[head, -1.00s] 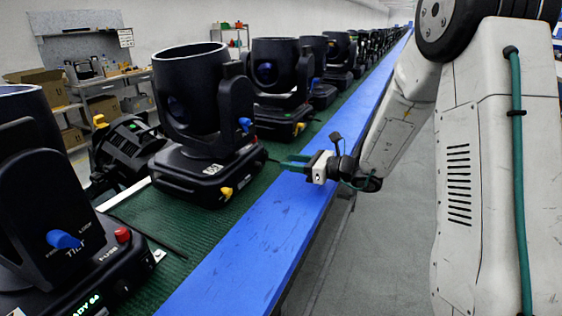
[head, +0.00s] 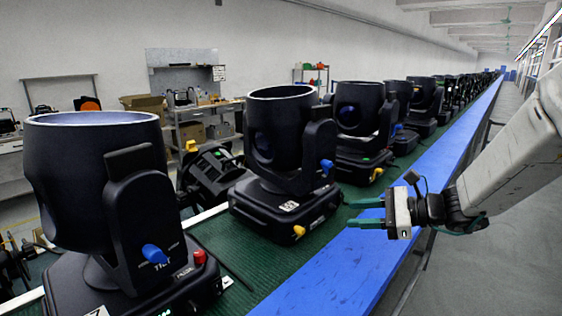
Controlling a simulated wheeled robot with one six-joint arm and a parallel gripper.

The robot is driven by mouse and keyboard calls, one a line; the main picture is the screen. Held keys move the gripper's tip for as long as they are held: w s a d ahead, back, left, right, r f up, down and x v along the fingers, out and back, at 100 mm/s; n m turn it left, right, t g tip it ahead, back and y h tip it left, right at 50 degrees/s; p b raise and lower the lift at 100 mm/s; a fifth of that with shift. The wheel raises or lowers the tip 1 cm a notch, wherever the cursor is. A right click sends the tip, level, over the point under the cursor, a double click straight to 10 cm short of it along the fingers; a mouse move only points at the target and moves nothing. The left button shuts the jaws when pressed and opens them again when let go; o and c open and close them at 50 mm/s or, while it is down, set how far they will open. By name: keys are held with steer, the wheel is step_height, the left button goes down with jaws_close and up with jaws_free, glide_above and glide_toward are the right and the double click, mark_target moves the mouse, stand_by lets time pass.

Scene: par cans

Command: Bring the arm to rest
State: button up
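My gripper (head: 352,213) is at the right in the head view, above the blue edge rail and pointing left toward the line of par cans. Its two green fingers are spread apart with nothing visible between them. The closest par can (head: 100,180) stands at the left, large and black with a blue knob and a red knob. A second black par can (head: 278,130), with blue and yellow knobs, stands left of my fingertips. I cannot tell the exact gap between the fingertips and its base.
More par cans (head: 358,110) stand in a row into the distance on the green belt (head: 240,250). The blue rail (head: 330,280) runs along the belt's right side. Grey floor (head: 480,270) right of it is open. A workbench (head: 195,113) stands by the back wall.

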steer(key=s+a+r+n+g+h, duration=0.1)
steer(key=s+a+n+g+h, duration=0.15)
steer(key=s+n, duration=0.45)
steer(key=s+a+r+n+g+h, duration=0.15)
steer(key=s+n+g, duration=0.25)
steer(key=s, duration=0.6)
steer(key=s+d+n+t+h, duration=0.1)
steer(key=s+d+n+h, duration=0.7)
steer(key=s+d, duration=0.3)
steer(key=shift+s+r+t+h, duration=0.15)
steer(key=shift+s+t+h, duration=0.3)
steer(key=shift+h, duration=0.45)
steer(key=shift+c, duration=0.3)
